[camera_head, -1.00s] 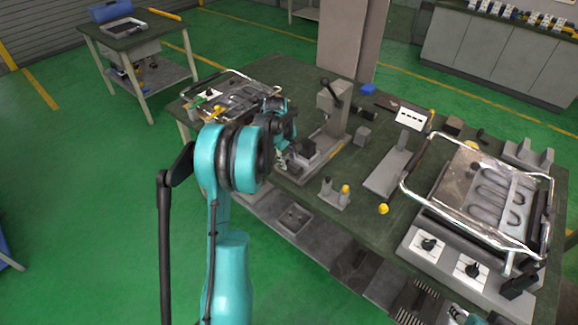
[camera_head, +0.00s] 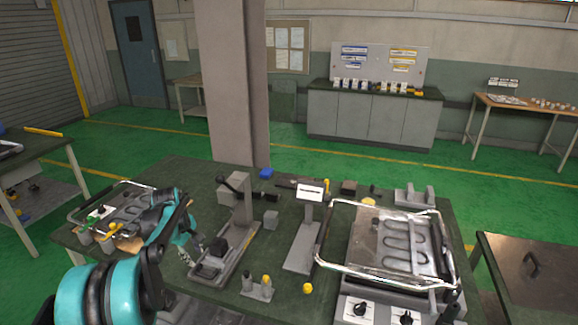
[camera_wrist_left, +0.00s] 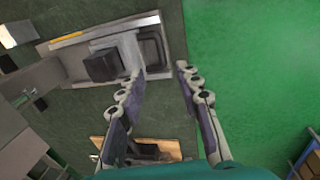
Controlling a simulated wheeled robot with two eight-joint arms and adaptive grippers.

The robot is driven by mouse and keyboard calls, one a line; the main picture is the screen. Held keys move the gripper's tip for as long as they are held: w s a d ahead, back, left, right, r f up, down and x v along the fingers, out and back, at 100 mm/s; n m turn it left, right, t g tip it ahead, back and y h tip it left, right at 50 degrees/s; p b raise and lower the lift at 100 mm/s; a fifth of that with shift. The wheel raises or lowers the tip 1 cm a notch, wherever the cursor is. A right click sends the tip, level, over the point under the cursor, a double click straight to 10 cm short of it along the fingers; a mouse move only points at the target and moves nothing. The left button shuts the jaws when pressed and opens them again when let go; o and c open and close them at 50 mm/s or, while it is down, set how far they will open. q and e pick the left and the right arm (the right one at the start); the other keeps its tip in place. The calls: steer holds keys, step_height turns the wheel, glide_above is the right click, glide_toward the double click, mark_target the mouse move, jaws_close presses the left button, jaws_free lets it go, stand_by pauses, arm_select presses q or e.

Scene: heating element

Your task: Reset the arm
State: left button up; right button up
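My left arm comes in from the lower left in the head view, with its teal joints bent. My left gripper (camera_head: 192,248) hangs over the near left part of the green workbench (camera_head: 182,172), beside the grey press fixture (camera_head: 239,205). In the left wrist view the two fingers of the left gripper (camera_wrist_left: 160,78) stand apart with nothing between them. Beyond the fingertips lies the fixture's base with a black block (camera_wrist_left: 102,65). My right gripper does not show in either view.
A heating plate with a chrome handle frame (camera_head: 392,242) and control knobs stands at the bench's right. Another handled plate unit (camera_head: 118,205) is at the left, partly behind my arm. Small yellow-topped parts (camera_head: 266,282) stand near the front edge. A column (camera_head: 232,80) rises behind.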

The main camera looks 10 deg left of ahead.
arm_select(q)
steer(key=s+d+r+m+t, duration=0.1)
steer(key=s+d+r+m, duration=0.3)
steer(key=d, duration=0.4)
steer(key=s+d+r+m+t, duration=0.1)
steer(key=s+d+r+m, duration=0.25)
steer(key=d, duration=0.45)
steer(key=s+d+f+m+t, duration=0.2)
steer(key=s+d+m, duration=0.7)
steer(key=s, duration=0.7)
steer(key=d+t, duration=0.1)
steer(key=d, duration=0.2)
steer(key=shift+s+f, duration=0.2)
steer(key=shift+f, duration=0.2)
